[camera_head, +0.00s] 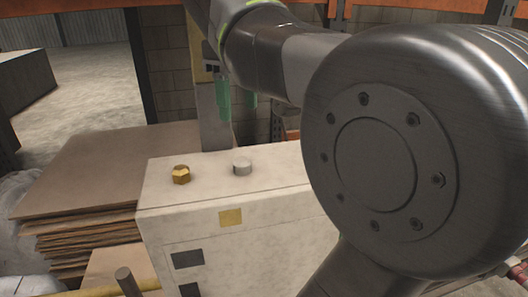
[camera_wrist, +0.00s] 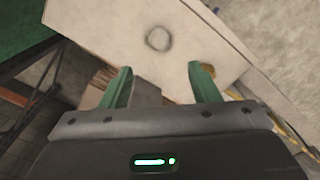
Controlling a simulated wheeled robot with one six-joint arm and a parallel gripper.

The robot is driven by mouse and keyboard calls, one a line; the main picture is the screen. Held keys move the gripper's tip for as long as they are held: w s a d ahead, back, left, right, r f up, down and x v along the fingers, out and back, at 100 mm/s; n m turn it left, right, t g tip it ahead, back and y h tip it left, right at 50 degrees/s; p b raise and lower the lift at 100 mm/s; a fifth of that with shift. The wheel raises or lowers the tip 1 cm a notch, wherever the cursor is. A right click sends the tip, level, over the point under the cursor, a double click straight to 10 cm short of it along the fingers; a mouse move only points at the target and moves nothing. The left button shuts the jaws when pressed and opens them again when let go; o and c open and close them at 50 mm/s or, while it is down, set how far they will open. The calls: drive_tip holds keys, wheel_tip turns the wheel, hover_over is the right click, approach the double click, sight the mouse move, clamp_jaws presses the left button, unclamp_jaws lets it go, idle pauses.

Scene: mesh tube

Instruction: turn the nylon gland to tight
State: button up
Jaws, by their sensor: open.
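The nylon gland appears to be the pale grey, short round fitting (camera_head: 242,166) on top of the cream box (camera_head: 225,194) in the head view. In the wrist view a pale round shape (camera_wrist: 158,38), seemingly the same gland, lies beyond the fingertips, roughly centred between them. My gripper (camera_head: 237,110) has green fingers and hangs above and behind the gland in the head view. In the wrist view my gripper (camera_wrist: 160,72) is open, with nothing between its fingers. It is apart from the gland.
A brass hex fitting (camera_head: 181,174) stands on the box, left of the gland. A stack of brown cardboard sheets (camera_head: 90,170) is left of the box. Orange racking (camera_head: 390,5) and a block wall are behind. My arm hides the box's right side.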

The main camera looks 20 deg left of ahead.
sight(242, 159)
wheel_tip(242, 159, down, 11)
drive_tip(key=shift+f+b, duration=0.15)
drive_tip(key=shift+b, duration=1.1)
drive_tip(key=shift+c, duration=0.4)
drive_tip(key=c, duration=0.9)
